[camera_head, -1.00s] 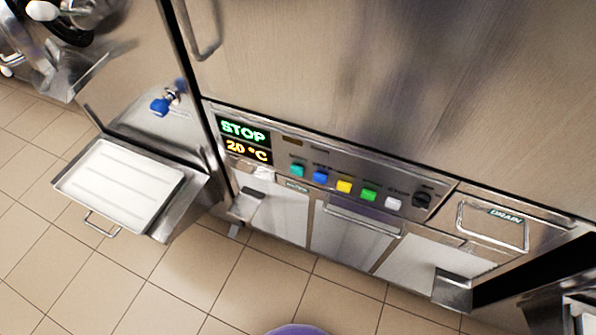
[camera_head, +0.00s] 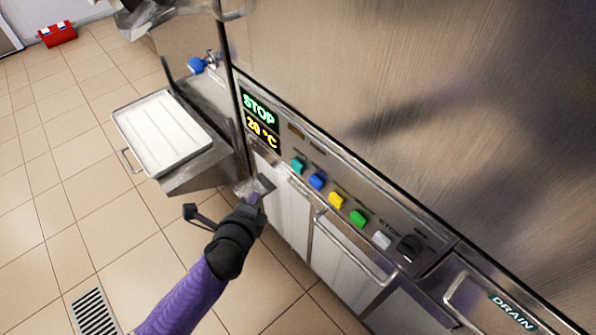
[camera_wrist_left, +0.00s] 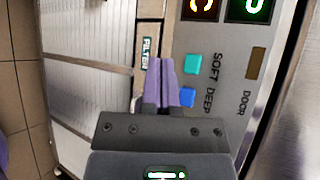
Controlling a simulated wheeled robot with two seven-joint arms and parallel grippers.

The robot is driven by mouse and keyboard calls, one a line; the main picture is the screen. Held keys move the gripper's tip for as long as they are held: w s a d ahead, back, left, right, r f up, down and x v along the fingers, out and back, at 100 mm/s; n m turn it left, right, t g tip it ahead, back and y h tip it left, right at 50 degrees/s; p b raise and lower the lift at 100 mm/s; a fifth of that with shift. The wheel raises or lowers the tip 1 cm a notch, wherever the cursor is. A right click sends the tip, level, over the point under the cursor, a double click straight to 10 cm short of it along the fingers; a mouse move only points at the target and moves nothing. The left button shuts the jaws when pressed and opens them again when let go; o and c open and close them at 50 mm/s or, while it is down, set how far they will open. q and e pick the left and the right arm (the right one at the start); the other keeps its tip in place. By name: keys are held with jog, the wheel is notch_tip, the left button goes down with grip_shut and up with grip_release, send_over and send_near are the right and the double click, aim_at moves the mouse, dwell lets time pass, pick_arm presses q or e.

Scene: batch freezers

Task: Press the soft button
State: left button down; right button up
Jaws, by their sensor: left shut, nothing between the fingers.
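The soft button is the teal square button (camera_head: 298,166) at the left end of the button row on the freezer's panel. In the left wrist view the teal button (camera_wrist_left: 193,64) has the word SOFT beside it. My left gripper (camera_head: 255,198) is shut and empty, below and left of the teal button in the head view. In the left wrist view its purple fingertips (camera_wrist_left: 167,62) appear just left of the teal button, over the panel's edge. I cannot tell how far they are from the panel. My right gripper is not in view.
A blue button (camera_head: 317,182) sits beside the teal one, then yellow, green and white buttons and a black knob (camera_head: 410,247). The display (camera_head: 260,120) reads STOP and 20 °C. A white tray (camera_head: 165,132) juts out at the left. A drawer handle (camera_head: 350,250) sticks out below the buttons.

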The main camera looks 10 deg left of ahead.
aim_at(297, 167)
pick_arm(q)
jog(key=w+d+b, duration=0.3)
jog(key=w+d, duration=0.2)
jog(key=w, duration=0.2)
jog(key=shift+d, duration=0.15)
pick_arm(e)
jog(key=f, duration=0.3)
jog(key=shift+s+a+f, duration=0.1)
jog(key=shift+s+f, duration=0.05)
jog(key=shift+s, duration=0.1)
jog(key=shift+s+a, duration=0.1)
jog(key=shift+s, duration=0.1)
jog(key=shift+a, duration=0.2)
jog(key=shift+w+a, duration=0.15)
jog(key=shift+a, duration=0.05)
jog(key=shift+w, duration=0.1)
